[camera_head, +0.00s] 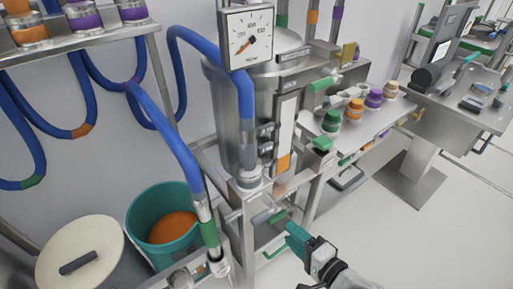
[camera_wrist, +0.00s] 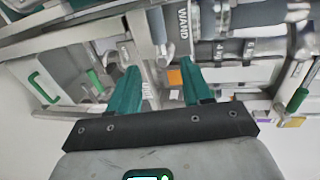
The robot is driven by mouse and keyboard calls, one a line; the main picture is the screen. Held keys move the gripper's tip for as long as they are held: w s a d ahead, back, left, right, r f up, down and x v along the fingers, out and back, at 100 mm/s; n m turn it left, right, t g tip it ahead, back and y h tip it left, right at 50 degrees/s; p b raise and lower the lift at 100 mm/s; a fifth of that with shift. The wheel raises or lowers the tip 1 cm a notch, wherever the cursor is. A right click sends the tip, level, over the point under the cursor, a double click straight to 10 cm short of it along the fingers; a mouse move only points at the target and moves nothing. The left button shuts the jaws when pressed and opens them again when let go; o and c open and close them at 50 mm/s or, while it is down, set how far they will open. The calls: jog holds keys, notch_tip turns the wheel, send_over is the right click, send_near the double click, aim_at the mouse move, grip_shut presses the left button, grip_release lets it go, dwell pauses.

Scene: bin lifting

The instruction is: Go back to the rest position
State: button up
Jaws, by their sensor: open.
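My gripper (camera_head: 288,232) is in front of the steel frame below the tank, at the lower middle of the head view. In the wrist view my gripper (camera_wrist: 159,80) has its two green fingers apart, with no object held between them. Metal frame parts and pipes show beyond the fingertips. I cannot tell how close the fingertips are to the frame.
A steel tank (camera_head: 225,100) with a gauge (camera_head: 249,38) stands behind the gripper. A teal bin (camera_head: 140,215) with orange contents and a lidded bin (camera_head: 85,262) are at left. Blue hoses (camera_head: 170,130) hang there. Open floor (camera_head: 400,245) lies at right.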

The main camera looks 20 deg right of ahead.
jog(key=s+d+f+n+g+h, duration=0.2)
jog(key=s+n+g, duration=0.5)
jog(key=s, duration=0.4)
jog(key=s+d+f+n+g+h, duration=0.3)
jog(key=s+n+g, duration=0.4)
jog(key=s, duration=0.4)
jog(key=shift+s+d+f, duration=0.15)
jog(key=shift+d+f, duration=0.65)
jog(key=shift+d, duration=0.2)
